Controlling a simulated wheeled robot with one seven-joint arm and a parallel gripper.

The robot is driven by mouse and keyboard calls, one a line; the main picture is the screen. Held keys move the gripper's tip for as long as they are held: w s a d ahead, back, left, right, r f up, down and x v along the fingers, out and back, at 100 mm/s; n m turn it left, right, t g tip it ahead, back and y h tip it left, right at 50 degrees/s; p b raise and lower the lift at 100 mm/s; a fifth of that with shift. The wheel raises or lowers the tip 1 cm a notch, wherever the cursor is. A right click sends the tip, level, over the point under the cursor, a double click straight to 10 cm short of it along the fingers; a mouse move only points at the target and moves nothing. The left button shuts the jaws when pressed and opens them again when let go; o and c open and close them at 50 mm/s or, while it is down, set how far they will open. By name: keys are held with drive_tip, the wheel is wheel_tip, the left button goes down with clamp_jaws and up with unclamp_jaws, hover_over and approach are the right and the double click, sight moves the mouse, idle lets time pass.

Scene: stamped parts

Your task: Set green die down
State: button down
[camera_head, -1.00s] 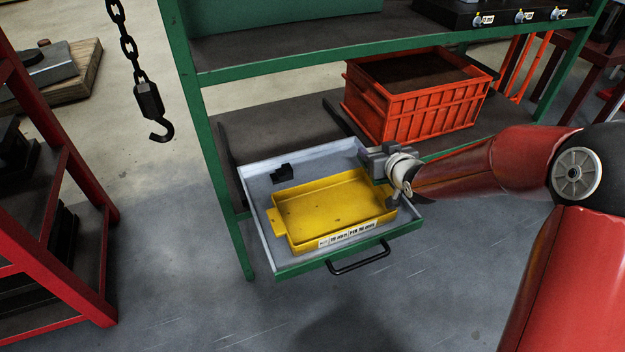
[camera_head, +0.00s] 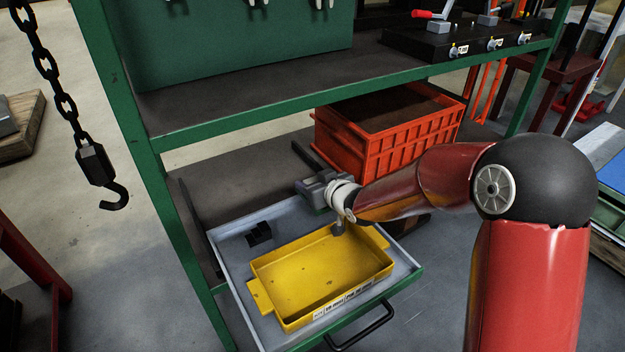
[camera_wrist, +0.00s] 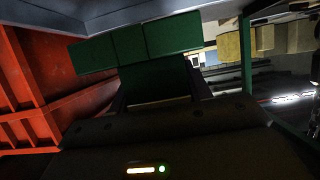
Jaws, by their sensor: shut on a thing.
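My gripper (camera_head: 312,189) is shut on the green die (camera_wrist: 140,46), a blocky green part that fills the upper middle of the wrist view. Its fingers (camera_wrist: 160,85) close on the die's lower part. In the head view the die is not clearly made out, and my gripper appears over the back edge of the open drawer (camera_head: 405,268), near the orange crate.
A yellow tray (camera_head: 315,272) lies in the drawer with a small black block (camera_head: 258,234) behind its left side. An orange crate (camera_head: 390,133) stands on the lower shelf. The green bench frame (camera_head: 240,128) is above. A chain hook (camera_head: 105,185) hangs at left.

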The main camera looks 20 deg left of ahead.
drive_tip(key=shift+f+b, duration=0.35)
drive_tip(key=shift+f, duration=1.4)
drive_tip(key=shift+f+b, duration=0.6)
drive_tip(key=shift+b, duration=0.1)
drive_tip(key=c, duration=0.6)
unclamp_jaws()
drive_tip(key=shift+s+d+f, duration=0.1)
drive_tip(key=shift+f, duration=0.15)
drive_tip(key=shift+c, duration=0.2)
